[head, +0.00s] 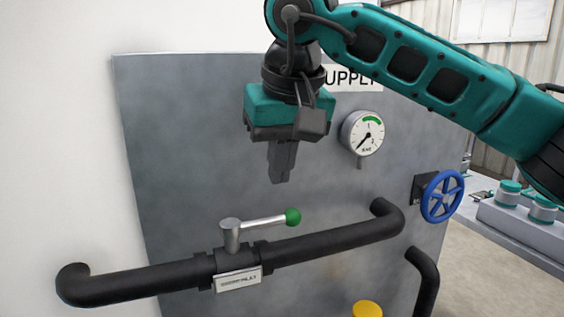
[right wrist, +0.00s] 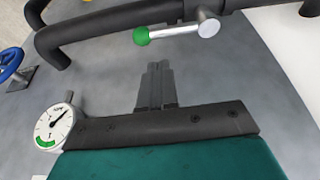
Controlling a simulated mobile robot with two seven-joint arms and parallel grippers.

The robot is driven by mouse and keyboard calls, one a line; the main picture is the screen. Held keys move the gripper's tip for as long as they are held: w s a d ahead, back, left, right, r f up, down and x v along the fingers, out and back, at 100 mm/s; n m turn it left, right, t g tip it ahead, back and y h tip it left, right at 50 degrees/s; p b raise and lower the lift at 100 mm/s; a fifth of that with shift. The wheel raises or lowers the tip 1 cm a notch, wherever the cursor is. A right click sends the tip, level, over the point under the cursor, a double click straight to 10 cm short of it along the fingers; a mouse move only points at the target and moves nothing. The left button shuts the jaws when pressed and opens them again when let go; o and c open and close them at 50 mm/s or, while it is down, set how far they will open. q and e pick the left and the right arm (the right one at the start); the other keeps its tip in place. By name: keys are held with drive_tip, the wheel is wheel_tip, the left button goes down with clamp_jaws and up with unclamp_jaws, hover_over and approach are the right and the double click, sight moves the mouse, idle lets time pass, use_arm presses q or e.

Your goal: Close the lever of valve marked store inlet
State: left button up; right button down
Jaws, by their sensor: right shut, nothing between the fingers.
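A valve lever (head: 264,223) with a silver hub and a green ball end (head: 293,216) sits on a black horizontal pipe (head: 150,284). The lever points right, roughly along the pipe. It also shows in the right wrist view, with its green ball (right wrist: 141,36) and silver arm. A small plate (head: 238,279) hangs under the valve; its text is too small to read surely. My right gripper (head: 280,181) is shut and empty, pointing down above the green ball, apart from it. In the right wrist view its fingers (right wrist: 157,68) are together, short of the lever. My left gripper is not in view.
A grey panel (head: 180,150) stands behind the pipe. A pressure gauge (head: 362,132) is right of my right gripper, and a blue handwheel (head: 442,196) is further right. A yellow knob (head: 367,309) is at the bottom. Space between gripper and lever is clear.

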sight(262, 223)
drive_tip(key=x, duration=0.6)
drive_tip(key=shift+w+f+b, duration=0.15)
drive_tip(key=shift+f+b, duration=0.15)
